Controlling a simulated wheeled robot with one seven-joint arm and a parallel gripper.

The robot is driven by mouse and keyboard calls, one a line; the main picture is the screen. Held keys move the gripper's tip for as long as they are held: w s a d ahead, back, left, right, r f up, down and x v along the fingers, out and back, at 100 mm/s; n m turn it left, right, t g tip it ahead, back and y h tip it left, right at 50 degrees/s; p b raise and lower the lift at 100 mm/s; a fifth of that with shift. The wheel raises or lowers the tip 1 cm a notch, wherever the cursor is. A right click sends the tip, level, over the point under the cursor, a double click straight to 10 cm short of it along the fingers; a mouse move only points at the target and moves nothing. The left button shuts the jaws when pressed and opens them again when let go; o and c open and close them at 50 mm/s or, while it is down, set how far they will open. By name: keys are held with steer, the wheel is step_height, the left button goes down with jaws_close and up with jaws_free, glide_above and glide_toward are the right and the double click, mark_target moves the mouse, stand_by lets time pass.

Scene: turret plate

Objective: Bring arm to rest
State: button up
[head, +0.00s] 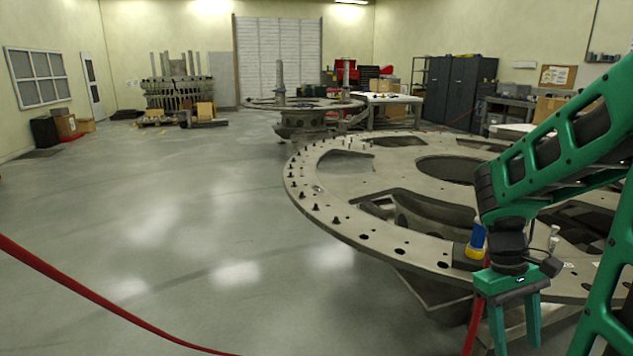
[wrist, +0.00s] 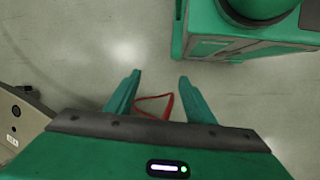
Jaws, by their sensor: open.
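My gripper (head: 516,325) hangs at the lower right of the head view, pointing down beside the near edge of the big round turret plate (head: 365,232). Its two green fingers are apart, with nothing held between them. In the wrist view my gripper (wrist: 157,88) is also open, above the grey floor. A corner of the plate (wrist: 22,112) shows at the left of that view. My green arm is bent, coming in from the right over the plate. A blue and yellow object (head: 476,243) is at the plate's rim, just behind my gripper.
Several dark bolts stand along the plate's left rim. A red strap (head: 95,296) crosses the lower left of the head view. A second turret assembly (head: 303,118), a workbench (head: 392,103) and dark cabinets (head: 458,90) stand farther back.

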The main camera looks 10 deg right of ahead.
steer(key=s+a+r+m+t+y, duration=0.2)
steer(key=s+a+r+m+t, duration=0.1)
steer(key=s+a+r+m, duration=0.1)
steer(key=shift+s+a+r+m+t, duration=0.4)
steer(key=shift+s+a+m, duration=0.3)
steer(key=shift+s+a, duration=0.45)
steer(key=shift+w+f, duration=0.35)
steer(key=shift+w, duration=0.4)
steer(key=shift+s+r, duration=0.1)
steer(key=c, duration=0.5)
steer(key=shift+o, duration=0.2)
steer(key=shift+a, duration=0.15)
